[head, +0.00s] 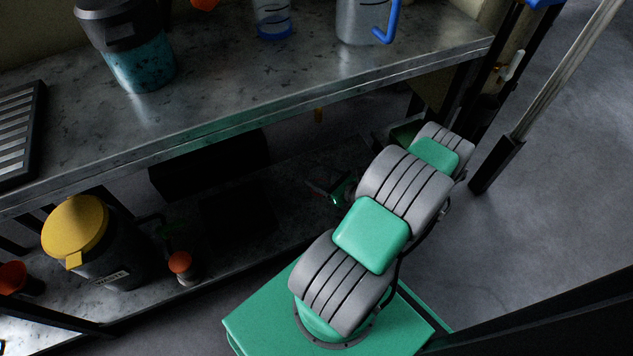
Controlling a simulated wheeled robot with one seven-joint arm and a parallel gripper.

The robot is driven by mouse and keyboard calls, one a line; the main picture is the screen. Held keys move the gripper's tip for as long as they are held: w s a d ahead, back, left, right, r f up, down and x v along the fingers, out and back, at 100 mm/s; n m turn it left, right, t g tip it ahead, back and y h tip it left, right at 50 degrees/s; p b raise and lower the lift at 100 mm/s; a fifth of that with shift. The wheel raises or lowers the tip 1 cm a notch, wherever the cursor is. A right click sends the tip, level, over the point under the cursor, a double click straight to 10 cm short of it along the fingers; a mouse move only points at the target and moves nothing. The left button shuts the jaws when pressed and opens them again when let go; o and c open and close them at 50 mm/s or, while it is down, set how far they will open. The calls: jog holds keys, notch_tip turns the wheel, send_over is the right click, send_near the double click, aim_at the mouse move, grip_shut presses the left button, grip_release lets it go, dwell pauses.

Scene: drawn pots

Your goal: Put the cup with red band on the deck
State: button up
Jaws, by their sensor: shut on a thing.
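My arm rises from a flat green deck (255,318) on my base, whose visible top is bare around the arm mount. The arm bends away toward the bench. My gripper (325,189) shows small and dark in the shade under the bench edge, partly hidden behind my arm. I cannot make out for certain that this is the cup with red band. No other cup with a clear red band is seen.
A metal bench (230,95) bears a dark-lidded teal container (140,65), a clear cup with blue (272,20) and a blue-handled mug (360,22). A lower shelf holds a yellow-lidded waste bin (75,225) and an orange-topped jar (181,264).

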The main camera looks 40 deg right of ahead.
aim_at(319, 178)
jog(key=w+d+f+b, duration=0.1)
jog(key=f, duration=0.1)
jog(key=w+d+f+b, duration=0.1)
jog(key=w+f, duration=0.1)
jog(key=w+d+f+b, duration=0.1)
jog(key=f, duration=0.1)
jog(key=shift+w, duration=0.25)
jog(key=shift+w+d+f+b, duration=0.15)
jog(key=shift+f+b, duration=0.3)
jog(key=shift+f, duration=0.45)
jog(key=shift+w+d+f+b, duration=0.15)
jog(key=shift+f+b, duration=0.25)
jog(key=shift+f, duration=0.45)
jog(key=shift+a, duration=0.1)
jog(key=shift+f, duration=0.15)
jog(key=o, duration=1.4)
jog(key=shift+c, duration=0.2)
jog(key=shift+s+r, duration=0.25)
jog(key=shift+r, duration=0.1)
jog(key=p+v, duration=0.3)
jog(key=v, duration=0.8)
jog(key=shift+s+p, duration=0.25)
jog(key=shift+p, duration=0.05)
